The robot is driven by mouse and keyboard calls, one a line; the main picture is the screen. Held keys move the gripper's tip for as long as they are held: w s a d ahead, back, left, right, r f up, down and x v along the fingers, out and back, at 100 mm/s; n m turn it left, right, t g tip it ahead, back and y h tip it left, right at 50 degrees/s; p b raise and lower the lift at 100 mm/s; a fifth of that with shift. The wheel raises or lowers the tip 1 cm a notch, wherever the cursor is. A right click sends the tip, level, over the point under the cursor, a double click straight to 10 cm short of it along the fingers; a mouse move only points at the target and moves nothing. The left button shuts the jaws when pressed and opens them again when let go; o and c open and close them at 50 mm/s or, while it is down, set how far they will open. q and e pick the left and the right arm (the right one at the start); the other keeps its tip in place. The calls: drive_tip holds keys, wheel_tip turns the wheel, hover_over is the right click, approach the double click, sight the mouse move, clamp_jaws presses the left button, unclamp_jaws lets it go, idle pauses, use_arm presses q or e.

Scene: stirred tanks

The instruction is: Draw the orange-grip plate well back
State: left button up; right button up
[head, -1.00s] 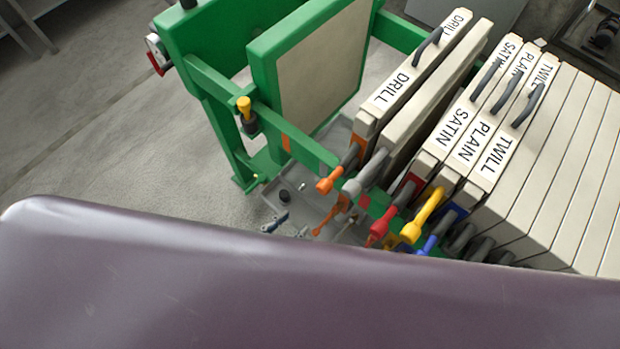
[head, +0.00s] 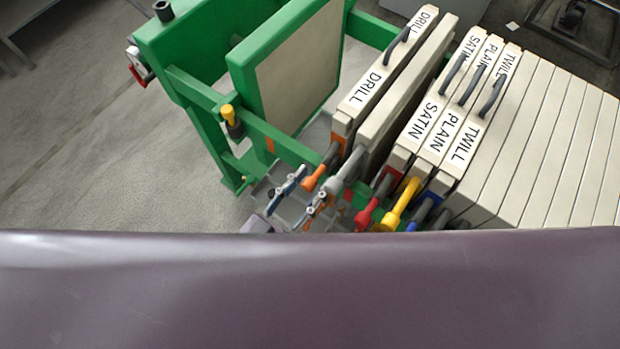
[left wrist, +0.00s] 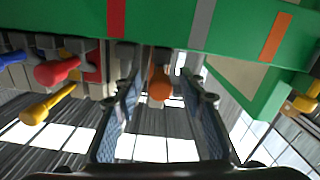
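The orange-grip plate (head: 352,118) is a pale slab labelled DRILL, upright at the left end of the plate row. Its orange grip (head: 314,180) sticks out toward me in the head view. My left gripper (head: 306,194) is open, its two fingers pointing at the grip. In the left wrist view, the orange grip (left wrist: 160,86) shows between the spread fingers of the left gripper (left wrist: 163,92). I cannot tell whether a finger touches it. My right gripper is not in view.
A grey-grip plate (head: 410,75) stands just right of the orange-grip one. SATIN, PLAIN and TWILL plates with red (head: 368,215), yellow (head: 402,205) and blue grips follow. The green frame (head: 235,75) stands left. A grey tray (head: 262,188) lies below the grips.

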use_arm(q)
drive_tip(key=shift+w, duration=0.1)
clamp_jaws()
idle(0.3)
drive_tip(key=shift+w+a, duration=0.3)
drive_tip(key=w+a, duration=0.9)
drive_tip(key=a, duration=0.3)
drive_tip(key=shift+a, duration=0.15)
drive_tip(key=shift+r, duration=0.1)
